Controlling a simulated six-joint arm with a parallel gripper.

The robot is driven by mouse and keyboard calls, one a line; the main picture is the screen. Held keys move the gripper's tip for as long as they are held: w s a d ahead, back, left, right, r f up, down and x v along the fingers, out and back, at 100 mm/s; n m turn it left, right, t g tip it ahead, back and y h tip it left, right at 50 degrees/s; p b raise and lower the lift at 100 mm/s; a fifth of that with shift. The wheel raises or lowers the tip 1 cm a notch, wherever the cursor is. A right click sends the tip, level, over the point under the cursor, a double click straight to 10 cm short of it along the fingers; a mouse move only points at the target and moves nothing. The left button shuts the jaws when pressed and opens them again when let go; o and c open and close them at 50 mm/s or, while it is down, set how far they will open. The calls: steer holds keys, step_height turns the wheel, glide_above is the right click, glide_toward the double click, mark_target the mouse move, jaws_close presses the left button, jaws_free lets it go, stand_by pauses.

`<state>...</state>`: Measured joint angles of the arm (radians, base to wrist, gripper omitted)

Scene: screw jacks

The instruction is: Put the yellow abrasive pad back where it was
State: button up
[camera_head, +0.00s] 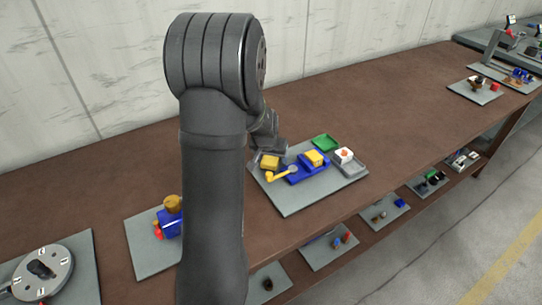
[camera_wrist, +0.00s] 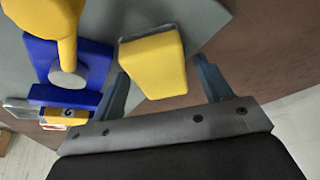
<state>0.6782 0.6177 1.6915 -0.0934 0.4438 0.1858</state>
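The yellow abrasive pad (camera_wrist: 153,66) is a yellow block with a dark grey layer along its far edge. In the wrist view it lies between the two fingers of my gripper (camera_wrist: 161,67). The left finger is close beside it, and a clear gap shows at the right finger, so the gripper is open. In the head view the pad (camera_head: 269,162) is at the left edge of the grey board (camera_head: 290,203), just below my gripper (camera_head: 272,150). Whether it rests on the board is hard to tell.
A green tray (camera_head: 325,142) and a grey tray (camera_head: 355,169) holding a white block (camera_head: 343,155) are on the board's right side.

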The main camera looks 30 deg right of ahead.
steer(key=v, duration=1.2)
steer(key=shift+r, duration=0.15)
steer(key=x, duration=1.2)
steer(key=shift+f, duration=0.2)
steer(key=shift+d+r, duration=0.1)
steer(key=shift+r, duration=1.05)
